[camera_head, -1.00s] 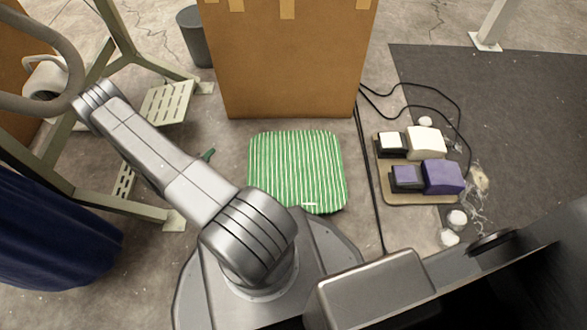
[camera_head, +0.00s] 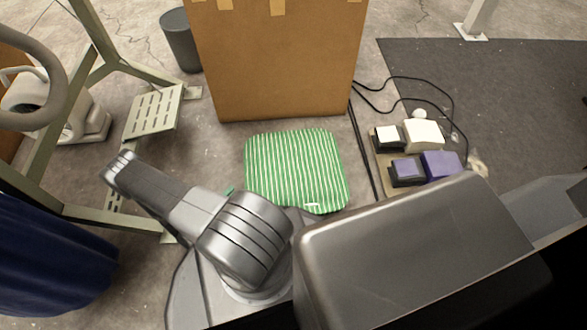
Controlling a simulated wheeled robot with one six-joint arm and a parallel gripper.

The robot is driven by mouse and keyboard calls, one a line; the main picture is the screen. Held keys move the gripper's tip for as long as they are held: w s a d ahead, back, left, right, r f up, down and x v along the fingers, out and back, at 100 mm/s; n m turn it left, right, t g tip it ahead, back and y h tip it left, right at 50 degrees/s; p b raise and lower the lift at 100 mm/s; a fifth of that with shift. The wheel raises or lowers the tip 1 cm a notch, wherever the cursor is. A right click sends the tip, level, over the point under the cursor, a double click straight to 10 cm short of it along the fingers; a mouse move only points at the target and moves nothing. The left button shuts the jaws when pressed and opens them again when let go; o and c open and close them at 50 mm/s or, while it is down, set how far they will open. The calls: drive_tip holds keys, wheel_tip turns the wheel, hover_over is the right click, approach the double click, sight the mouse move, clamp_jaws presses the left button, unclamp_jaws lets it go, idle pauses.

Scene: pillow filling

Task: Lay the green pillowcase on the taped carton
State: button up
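The green pillowcase (camera_head: 296,170), with white stripes and rounded corners, lies flat on the floor at the centre. A small white tag shows at its lower edge. The taped carton (camera_head: 270,65) is a tall brown box standing just behind it, with tape strips on its upper side; its top is cut off by the frame. My gripper is not in view. My arm shows at lower left, beside the pillowcase, and a large grey part of mine covers the lower right. Neither visibly holds the pillowcase.
A pale green metal frame (camera_head: 153,112) stands at left, with dark blue cloth (camera_head: 50,245) below. A grey bin (camera_head: 181,40) is left of the carton. Pedals on a board (camera_head: 388,188) and black cables (camera_head: 362,150) lie at right, by a dark mat (camera_head: 480,90).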

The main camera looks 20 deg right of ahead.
drive_tip(key=shift+x, duration=5.35)
clamp_jaws()
wheel_tip(320, 180, up, 13)
drive_tip(key=m+g+y+p, duration=0.1)
drive_tip(key=m+y+p, duration=0.1)
drive_tip(key=p, duration=0.8)
wheel_tip(320, 180, up, 30)
drive_tip(key=r+m+y+p, duration=0.1)
drive_tip(key=m+y+p, duration=0.6)
drive_tip(key=p, duration=1.3)
hover_over(247, 175)
drive_tip(key=shift+f+n+g+y, duration=0.25)
drive_tip(key=shift+n+g+y, duration=0.05)
drive_tip(key=shift+y, duration=0.4)
